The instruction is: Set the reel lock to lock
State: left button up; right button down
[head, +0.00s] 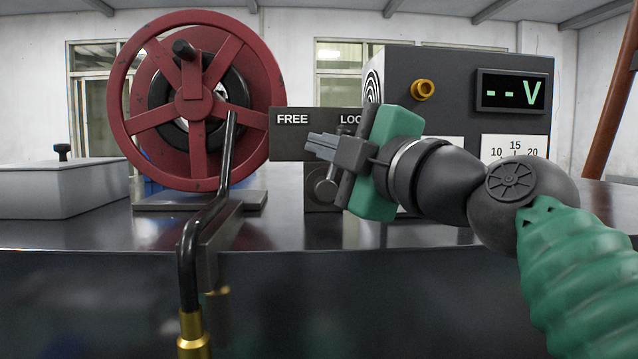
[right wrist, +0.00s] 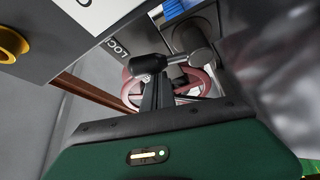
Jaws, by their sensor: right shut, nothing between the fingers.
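The reel lock has a dark plate (head: 290,138) marked FREE on the left and LOCK on the right, the last partly covered by my gripper. Its grey round hub (head: 325,190) shows below the plate in the head view. In the right wrist view, the lever's black handle (right wrist: 152,63) runs from the grey hub (right wrist: 194,44) toward the LOCK lettering. My right gripper (head: 321,144) is shut and empty, its fingertips in front of the plate and close to the handle. Whether they touch the handle I cannot tell. My left gripper is out of view.
A red hose reel (head: 196,105) stands left of the plate, with a black hose (head: 200,215) hanging over the bench's front edge. A grey box (head: 460,75) with a display stands behind my right gripper. A pale box (head: 60,188) is at far left.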

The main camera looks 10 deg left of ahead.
jog(key=shift+w+f+m+t, duration=0.1)
jog(key=shift+f+m+t, duration=0.05)
jog(key=shift+m+t, duration=0.2)
jog(key=shift+d+b, duration=0.2)
jog(key=shift+b, duration=0.25)
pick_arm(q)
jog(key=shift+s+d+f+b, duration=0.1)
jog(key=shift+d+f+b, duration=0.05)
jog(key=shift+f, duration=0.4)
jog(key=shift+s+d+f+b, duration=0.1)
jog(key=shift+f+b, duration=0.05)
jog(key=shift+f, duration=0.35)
pick_arm(e)
jog(key=shift+d+r, duration=0.25)
jog(key=shift+d, duration=0.6)
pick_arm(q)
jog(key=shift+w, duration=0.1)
